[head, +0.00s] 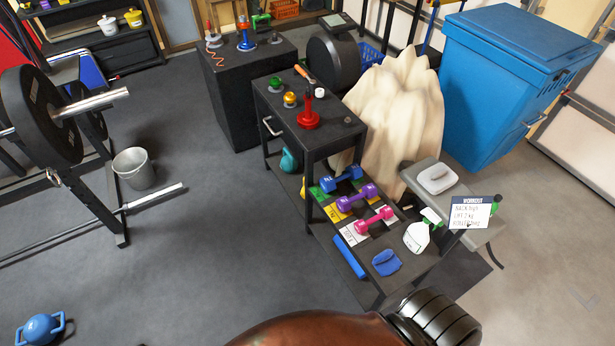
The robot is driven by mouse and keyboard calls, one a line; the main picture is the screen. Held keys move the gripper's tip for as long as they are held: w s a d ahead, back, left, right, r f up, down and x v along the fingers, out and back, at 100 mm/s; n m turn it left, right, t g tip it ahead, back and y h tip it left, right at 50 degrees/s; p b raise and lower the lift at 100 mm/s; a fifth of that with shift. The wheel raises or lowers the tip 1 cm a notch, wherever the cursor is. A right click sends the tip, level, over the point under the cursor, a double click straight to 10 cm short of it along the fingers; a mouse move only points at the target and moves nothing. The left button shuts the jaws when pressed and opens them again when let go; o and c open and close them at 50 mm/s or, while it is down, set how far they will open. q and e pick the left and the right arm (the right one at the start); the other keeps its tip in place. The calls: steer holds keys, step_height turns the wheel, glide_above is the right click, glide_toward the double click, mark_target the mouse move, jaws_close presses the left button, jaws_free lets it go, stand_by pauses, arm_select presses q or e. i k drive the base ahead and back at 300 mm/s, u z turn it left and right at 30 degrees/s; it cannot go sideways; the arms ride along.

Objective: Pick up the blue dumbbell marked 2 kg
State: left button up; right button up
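A purple dumbbell (356,197) and a pink dumbbell (374,219) lie in a row nearer to me, by yellow and white label patches. A blue upright object (245,38) stands on the black box behind. Neither of my grippers is in view.
The black rack (275,116) has a top shelf above the dumbbells' left side. A grey bucket (134,169) and blue kettlebell (40,328) stand left.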

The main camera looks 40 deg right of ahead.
mark_target(354, 171)
steer(key=u, duration=0.05)
steer(key=i, duration=2.45)
steer(key=z, duration=1.95)
